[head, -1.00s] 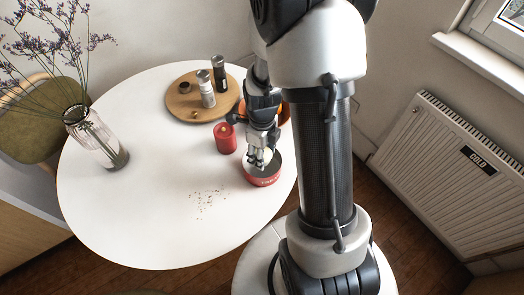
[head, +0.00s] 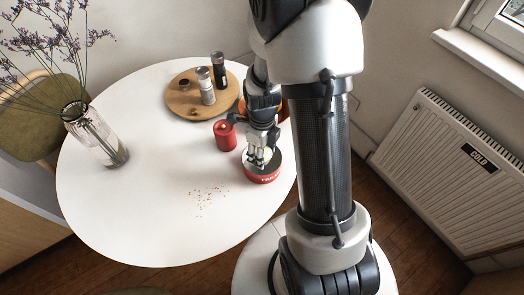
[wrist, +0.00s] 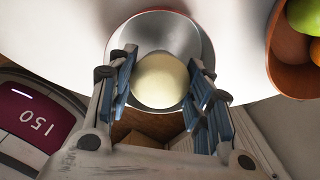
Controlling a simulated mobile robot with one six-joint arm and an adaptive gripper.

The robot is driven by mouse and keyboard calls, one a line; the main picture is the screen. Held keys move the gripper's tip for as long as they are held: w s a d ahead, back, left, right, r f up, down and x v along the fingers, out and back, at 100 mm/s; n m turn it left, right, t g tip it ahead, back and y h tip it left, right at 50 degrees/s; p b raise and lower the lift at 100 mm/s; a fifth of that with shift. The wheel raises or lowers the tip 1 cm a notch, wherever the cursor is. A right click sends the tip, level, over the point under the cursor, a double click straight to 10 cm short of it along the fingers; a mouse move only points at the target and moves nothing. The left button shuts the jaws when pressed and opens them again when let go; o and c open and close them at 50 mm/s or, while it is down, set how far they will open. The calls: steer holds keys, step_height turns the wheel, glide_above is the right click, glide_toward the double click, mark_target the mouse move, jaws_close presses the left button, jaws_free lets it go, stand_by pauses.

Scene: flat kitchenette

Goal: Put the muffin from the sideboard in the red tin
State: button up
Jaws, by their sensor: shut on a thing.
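The red tin (head: 262,178) stands open on the white round table near its right edge. Its bare metal inside (wrist: 190,35) shows in the wrist view. My gripper (head: 263,157) is over the tin's mouth, pointing down. In the wrist view my gripper (wrist: 165,85) is shut on a pale, round-topped thing, which I take as the muffin (wrist: 160,80). The muffin lies between the blue finger pads, in front of the tin's opening. Its underside is hidden, so I cannot tell whether it touches the tin.
A red candle (head: 225,137) stands close to the tin's upper left. A wooden board (head: 183,103) with shakers is farther back. A fruit bowl (wrist: 275,50) is beside the tin. A glass vase (head: 97,135) stands left. Crumbs (head: 208,199) lie on otherwise clear table (head: 150,200).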

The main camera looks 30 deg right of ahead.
steer(key=o, duration=1.2)
steer(key=shift+c, duration=0.2)
step_height(320, 180, up, 12)
steer(key=s+a+r+n+t, duration=0.2)
steer(key=s+a+r+n, duration=0.3)
steer(key=n, duration=1)
steer(key=s+a+r+n+t, duration=0.2)
steer(key=s+a+r+n, duration=0.3)
steer(key=n, duration=1)
steer(key=s+r, duration=0.3)
steer(key=r, duration=0.1)
steer(key=shift+s+a+r+t, duration=0.25)
steer(key=shift+a+r+t, duration=0.05)
steer(key=shift+a, duration=0.05)
